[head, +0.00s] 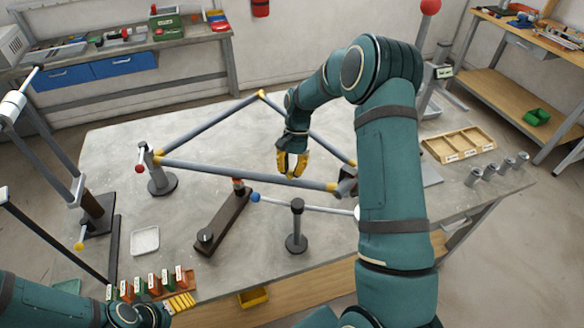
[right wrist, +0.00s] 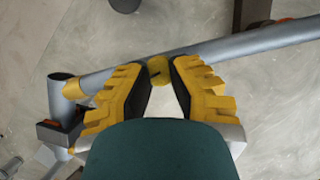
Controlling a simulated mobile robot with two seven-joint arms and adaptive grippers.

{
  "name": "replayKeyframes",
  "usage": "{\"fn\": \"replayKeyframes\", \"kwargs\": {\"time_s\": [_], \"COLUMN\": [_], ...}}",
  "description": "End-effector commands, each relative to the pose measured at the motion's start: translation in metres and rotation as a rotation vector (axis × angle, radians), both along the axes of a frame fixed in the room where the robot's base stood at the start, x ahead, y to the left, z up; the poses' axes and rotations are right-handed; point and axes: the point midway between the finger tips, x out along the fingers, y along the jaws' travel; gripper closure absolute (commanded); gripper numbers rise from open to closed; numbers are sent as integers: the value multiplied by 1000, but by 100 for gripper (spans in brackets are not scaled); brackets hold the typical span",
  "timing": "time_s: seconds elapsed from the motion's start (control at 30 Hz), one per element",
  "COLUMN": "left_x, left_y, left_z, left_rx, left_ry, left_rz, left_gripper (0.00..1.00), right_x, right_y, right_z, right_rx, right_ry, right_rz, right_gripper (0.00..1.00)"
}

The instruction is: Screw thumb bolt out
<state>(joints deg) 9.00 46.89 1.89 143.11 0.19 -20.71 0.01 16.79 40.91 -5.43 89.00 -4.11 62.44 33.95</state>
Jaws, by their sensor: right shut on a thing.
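My right gripper (head: 292,166) points down over the front grey tube (head: 240,174) of the frame. In the right wrist view its yellow-and-black fingers (right wrist: 160,82) are shut on a small round yellow bolt head with a dark mark, the thumb bolt (right wrist: 157,68). The bolt sits at the tube (right wrist: 215,50); how far it is threaded in is hidden. In the head view the fingers hide the bolt. My left gripper (head: 180,302) seems to be low at the left by the labelled blocks, and its jaws are unclear.
The frame has yellow corner joints and rests on stands (head: 162,182). A dark bar (head: 222,220) and a post stand (head: 297,230) are in front. A white tray (head: 145,240) lies left; a wooden compartment tray (head: 459,145) and several metal cylinders are right.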

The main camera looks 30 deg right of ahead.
Motion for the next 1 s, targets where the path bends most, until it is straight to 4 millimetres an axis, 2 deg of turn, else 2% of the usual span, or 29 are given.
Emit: {"fn": "replayKeyframes", "kwargs": {"time_s": [1.0], "left_x": [0], "left_y": [0], "left_z": [-2], "left_rx": [0], "left_ry": [0], "left_rz": [0], "left_gripper": [22], "right_x": [-2], "right_y": [8], "right_z": [-4], "right_rx": [9], "right_ry": [11], "right_rz": [960], "right_gripper": [100]}}
